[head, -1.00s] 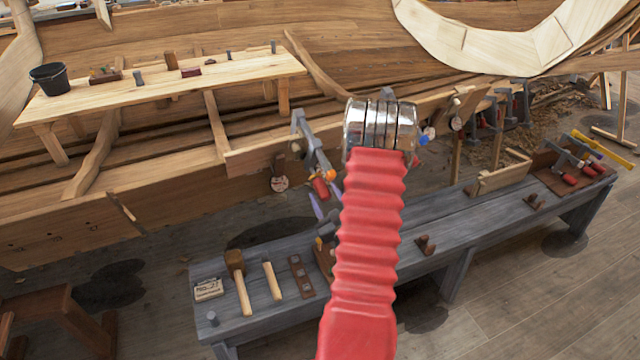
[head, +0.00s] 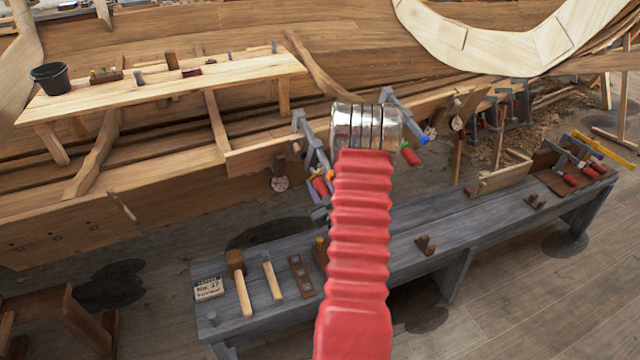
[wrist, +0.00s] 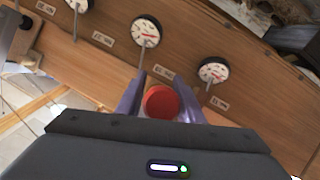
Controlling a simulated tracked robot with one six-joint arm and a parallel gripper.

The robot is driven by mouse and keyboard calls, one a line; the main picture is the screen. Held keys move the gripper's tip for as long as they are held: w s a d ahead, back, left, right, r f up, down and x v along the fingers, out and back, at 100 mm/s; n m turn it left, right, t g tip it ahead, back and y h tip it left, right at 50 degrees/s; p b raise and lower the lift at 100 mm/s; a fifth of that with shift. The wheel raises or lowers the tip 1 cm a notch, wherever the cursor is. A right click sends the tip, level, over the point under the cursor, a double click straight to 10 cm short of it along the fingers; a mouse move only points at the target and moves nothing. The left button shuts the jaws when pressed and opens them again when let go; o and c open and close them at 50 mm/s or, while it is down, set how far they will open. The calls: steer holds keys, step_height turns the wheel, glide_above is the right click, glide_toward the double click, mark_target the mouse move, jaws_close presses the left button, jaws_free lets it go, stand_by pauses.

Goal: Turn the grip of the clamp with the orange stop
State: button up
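The clamp with the orange stop (head: 330,175) hangs on the hull plank, left of my red arm in the head view. Its grey bar (head: 312,150) slants down to a red grip (head: 319,187). In the wrist view the red grip (wrist: 161,101) shows end-on as a round disc. My gripper (wrist: 161,76) has its two purple fingers apart, one on each side of the grip, with little space between. Contact cannot be made out. In the head view my arm hides most of the gripper. The orange stop cannot be seen in the wrist view.
Another clamp with a blue stop (head: 429,134) hangs just right of my arm. Dial gauges (wrist: 146,31) with labels line the plank in the wrist view.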

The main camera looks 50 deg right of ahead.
steer(key=c, duration=0.6)
steer(key=shift+d, duration=0.2)
steer(key=shift+c, duration=0.3)
steer(key=shift+a, duration=0.15)
steer(key=shift+w+a+m+t+y, duration=0.15)
steer(key=shift+m+t+y, duration=0.25)
steer(key=shift+m+y, duration=0.4)
steer(key=shift+a+m+t+y, duration=0.2)
steer(key=shift+m+t+y, duration=0.2)
steer(key=shift+m+y, duration=0.4)
steer(key=o, duration=1.1)
steer(key=shift+c, duration=0.2)
